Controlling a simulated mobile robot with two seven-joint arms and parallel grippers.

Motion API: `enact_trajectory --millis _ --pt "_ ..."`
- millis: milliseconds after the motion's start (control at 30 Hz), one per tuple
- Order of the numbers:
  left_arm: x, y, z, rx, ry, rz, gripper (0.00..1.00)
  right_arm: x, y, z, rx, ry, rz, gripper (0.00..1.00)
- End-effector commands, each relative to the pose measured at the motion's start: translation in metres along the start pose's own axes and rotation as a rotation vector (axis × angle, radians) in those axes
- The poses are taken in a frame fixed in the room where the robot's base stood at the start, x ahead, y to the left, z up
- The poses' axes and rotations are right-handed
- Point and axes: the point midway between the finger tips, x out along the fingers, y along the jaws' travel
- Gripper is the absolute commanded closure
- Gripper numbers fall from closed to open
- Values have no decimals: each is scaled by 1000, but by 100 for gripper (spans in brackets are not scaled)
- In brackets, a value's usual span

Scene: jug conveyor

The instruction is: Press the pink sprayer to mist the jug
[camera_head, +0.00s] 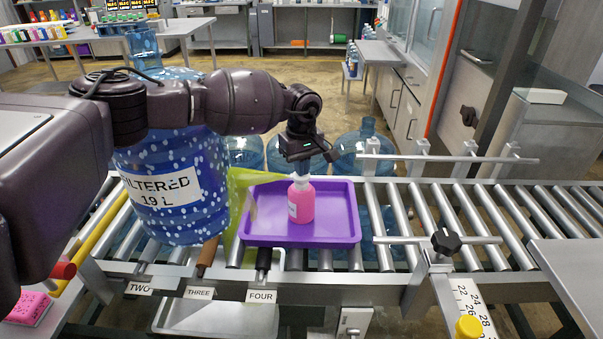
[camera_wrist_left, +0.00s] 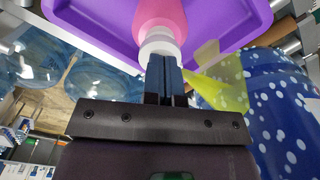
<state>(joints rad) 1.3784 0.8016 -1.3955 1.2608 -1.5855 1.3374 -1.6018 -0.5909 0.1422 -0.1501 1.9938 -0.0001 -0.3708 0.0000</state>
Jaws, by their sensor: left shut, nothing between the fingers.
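The pink sprayer (camera_head: 301,204) stands upright with a white top in the purple tray (camera_head: 347,213) on the conveyor. My left gripper (camera_head: 301,172) points down over it, shut and empty. In the left wrist view the closed fingertips (camera_wrist_left: 160,62) meet the sprayer's white top (camera_wrist_left: 160,42), apparently touching it. A translucent yellow-green cone (camera_head: 240,200) widens from the sprayer's top towards the jug. The large blue jug (camera_head: 180,215), labelled "FILTERED 19 L", stands left of the tray and is dotted with white spots. My left arm hides its upper part. My right gripper is not in view.
The roller conveyor (camera_head: 480,215) runs left to right, with a guide rail (camera_head: 440,158) behind and a black knob (camera_head: 445,241) in front. Several blue jugs (camera_head: 365,145) stand behind it. Tags "TWO", "THREE" and "FOUR" (camera_head: 262,296) hang in front. Rollers right of the tray are clear.

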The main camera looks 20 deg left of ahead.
Motion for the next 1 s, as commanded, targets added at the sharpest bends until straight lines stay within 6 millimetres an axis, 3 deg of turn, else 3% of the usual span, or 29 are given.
enact_trajectory --millis 267,533,1000 --pt "11 0 0 0 0 -1 100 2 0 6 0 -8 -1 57" --pt "9 0 0 0 0 0 100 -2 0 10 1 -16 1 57" --pt "-19 0 0 1 1 2 100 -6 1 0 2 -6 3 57"
